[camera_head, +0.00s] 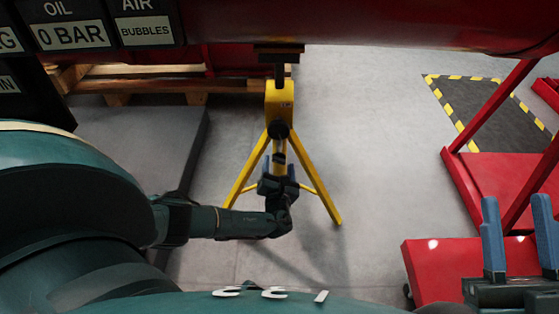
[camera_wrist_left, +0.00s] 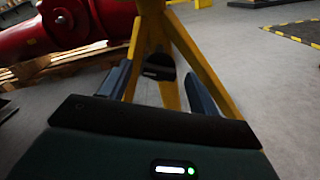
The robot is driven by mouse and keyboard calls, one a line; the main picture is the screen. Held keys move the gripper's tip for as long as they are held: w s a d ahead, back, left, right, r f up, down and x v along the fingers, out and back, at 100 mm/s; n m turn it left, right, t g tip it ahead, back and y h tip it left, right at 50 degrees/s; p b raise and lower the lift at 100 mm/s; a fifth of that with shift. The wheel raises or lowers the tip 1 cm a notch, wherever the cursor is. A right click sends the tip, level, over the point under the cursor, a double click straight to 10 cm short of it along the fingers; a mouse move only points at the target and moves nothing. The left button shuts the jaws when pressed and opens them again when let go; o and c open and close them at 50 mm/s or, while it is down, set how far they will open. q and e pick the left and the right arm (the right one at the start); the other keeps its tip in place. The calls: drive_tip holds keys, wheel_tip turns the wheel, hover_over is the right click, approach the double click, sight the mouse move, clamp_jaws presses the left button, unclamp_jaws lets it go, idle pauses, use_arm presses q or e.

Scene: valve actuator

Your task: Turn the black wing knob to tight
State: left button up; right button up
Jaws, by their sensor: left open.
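A yellow tripod stand (camera_head: 285,103) stands under the red pipe. A round black knob (camera_head: 278,129) sits where its legs meet, and a smaller dark part (camera_head: 280,158) shows lower on the stand. My left gripper (camera_head: 279,161) is in front of the stand, with its blue fingers apart on either side of the lower dark part. In the left wrist view a black knob-like part (camera_wrist_left: 158,67) shows between the open fingers (camera_wrist_left: 157,72), with no visible contact. Its wing shape is unclear. My right gripper (camera_head: 517,199) is open and empty at the lower right.
A large red pipe (camera_head: 370,22) crosses above the stand. A wooden pallet (camera_head: 170,86) lies behind, left of it. A red frame (camera_head: 490,185) stands at the right, near a floor mat with a yellow-black border (camera_head: 490,110). Grey floor is clear between stand and red frame.

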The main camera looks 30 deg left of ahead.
sight(279, 163)
use_arm(q)
drive_tip(key=b+x, duration=0.1)
drive_tip(key=x, duration=0.3)
drive_tip(key=shift+w+f+b, duration=0.1)
drive_tip(key=shift+b, duration=0.3)
drive_tip(key=shift+w+a, duration=0.3)
drive_tip(key=shift+w, duration=0.1)
use_arm(e)
drive_tip(key=shift+s+d+r+n+g+y, duration=0.1)
drive_tip(key=shift+s+r+n+g+y, duration=0.1)
drive_tip(key=shift+r+n+y, duration=0.75)
drive_tip(key=shift+s+d+r+n+g+y, duration=0.15)
drive_tip(key=shift+r+n+y, duration=0.45)
drive_tip(key=shift+n+y, duration=0.65)
drive_tip(key=shift+a, duration=0.1)
use_arm(q)
drive_tip(key=c, duration=1)
